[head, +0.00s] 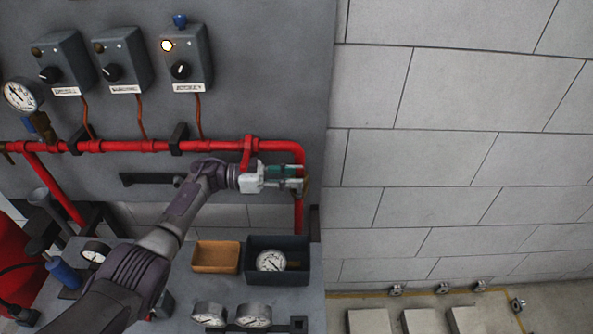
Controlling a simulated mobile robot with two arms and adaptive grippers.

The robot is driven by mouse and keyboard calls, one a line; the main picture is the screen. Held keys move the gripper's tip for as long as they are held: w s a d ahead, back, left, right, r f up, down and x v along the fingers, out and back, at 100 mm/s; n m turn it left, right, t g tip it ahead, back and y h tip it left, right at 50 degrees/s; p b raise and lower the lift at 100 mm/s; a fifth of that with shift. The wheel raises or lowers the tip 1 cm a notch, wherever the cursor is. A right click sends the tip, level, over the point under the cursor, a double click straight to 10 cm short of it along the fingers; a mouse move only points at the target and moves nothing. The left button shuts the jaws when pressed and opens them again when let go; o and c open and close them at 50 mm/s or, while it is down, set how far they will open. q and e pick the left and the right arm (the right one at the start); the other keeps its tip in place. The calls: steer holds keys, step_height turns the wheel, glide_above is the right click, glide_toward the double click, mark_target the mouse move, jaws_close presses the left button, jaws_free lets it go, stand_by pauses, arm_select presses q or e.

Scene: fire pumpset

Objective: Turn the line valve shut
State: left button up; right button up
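A red pipe (222,146) runs along the grey panel and bends down at its right end. A red lever-like part (249,153) hangs from the pipe near that bend; it looks like a valve handle, but I cannot be sure. A small brass-coloured part (306,187) shows on the vertical run, partly hidden. My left gripper (291,178) reaches right, just below the red part, with its fingertips at the vertical pipe and brass part. Whether the fingers touch or hold anything is too small to tell. My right gripper is out of view.
Below the gripper, a dark bin (308,268) holding a gauge (270,261) and an orange tray (216,257) stand on the bench. More gauges (253,315) lie in front. Control boxes (186,59) are above the pipe. The block wall (460,130) is bare.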

arm_select(q)
steer(key=shift+d+r, duration=0.1)
steer(key=shift+d, duration=0.8)
steer(key=shift+c, duration=0.3)
jaws_close()
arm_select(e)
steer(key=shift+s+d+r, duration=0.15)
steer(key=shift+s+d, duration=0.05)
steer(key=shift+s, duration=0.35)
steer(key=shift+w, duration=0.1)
